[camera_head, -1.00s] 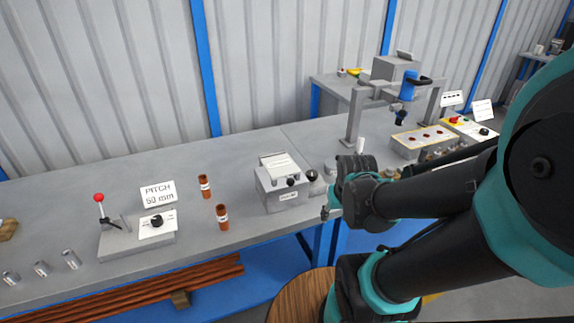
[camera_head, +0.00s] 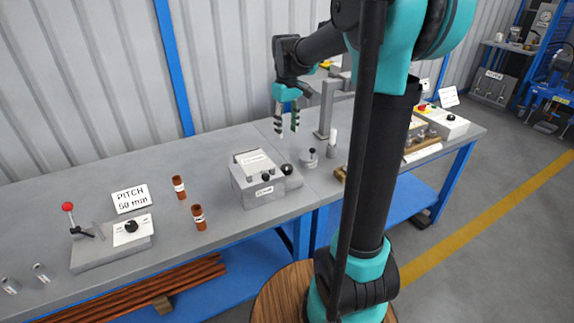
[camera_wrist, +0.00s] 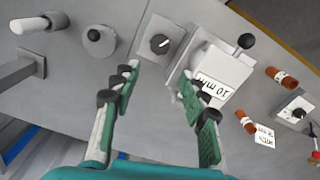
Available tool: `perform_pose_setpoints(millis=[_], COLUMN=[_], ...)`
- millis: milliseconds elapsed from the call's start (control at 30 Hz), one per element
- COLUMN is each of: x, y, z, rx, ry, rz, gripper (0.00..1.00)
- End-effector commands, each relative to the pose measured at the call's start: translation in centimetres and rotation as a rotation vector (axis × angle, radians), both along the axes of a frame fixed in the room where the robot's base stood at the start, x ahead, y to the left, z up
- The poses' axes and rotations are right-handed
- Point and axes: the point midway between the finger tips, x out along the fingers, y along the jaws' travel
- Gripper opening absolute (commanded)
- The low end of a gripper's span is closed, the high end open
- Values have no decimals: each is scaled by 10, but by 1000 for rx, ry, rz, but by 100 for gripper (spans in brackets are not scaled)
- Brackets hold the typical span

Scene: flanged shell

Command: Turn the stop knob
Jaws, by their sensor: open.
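A grey box (camera_head: 258,184) on the bench carries a tilted plate, which reads "10 mm" upside down in the wrist view (camera_wrist: 217,75). A black knob with a pale pointer line (camera_wrist: 159,43) sits on a flat plate beside this box; in the head view this dark knob (camera_head: 287,169) is at the box's right. A black ball-ended lever (camera_wrist: 246,42) is on the box's front. Which knob is the stop knob is not readable. My gripper (camera_head: 287,130) is open and empty, pointing down above the bench behind the box. Its fingers (camera_wrist: 158,84) are apart, with the knob beyond their tips.
A small round grey piece with a knob (camera_head: 309,158) and a white-topped post (camera_head: 332,143) stand right of the box. Two brown tubes (camera_head: 179,187) (camera_head: 199,217) and a "PITCH 50 mm" sign (camera_head: 131,198) stand left, near a base with another black knob (camera_head: 131,226).

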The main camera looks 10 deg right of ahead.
Motion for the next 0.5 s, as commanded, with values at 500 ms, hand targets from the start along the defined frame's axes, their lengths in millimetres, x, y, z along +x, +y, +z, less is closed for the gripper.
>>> perform_pose_setpoints(millis=[500], x=[1], y=[0], z=[-103], rx=[1], ry=[-1], rz=[-1], gripper=[44])
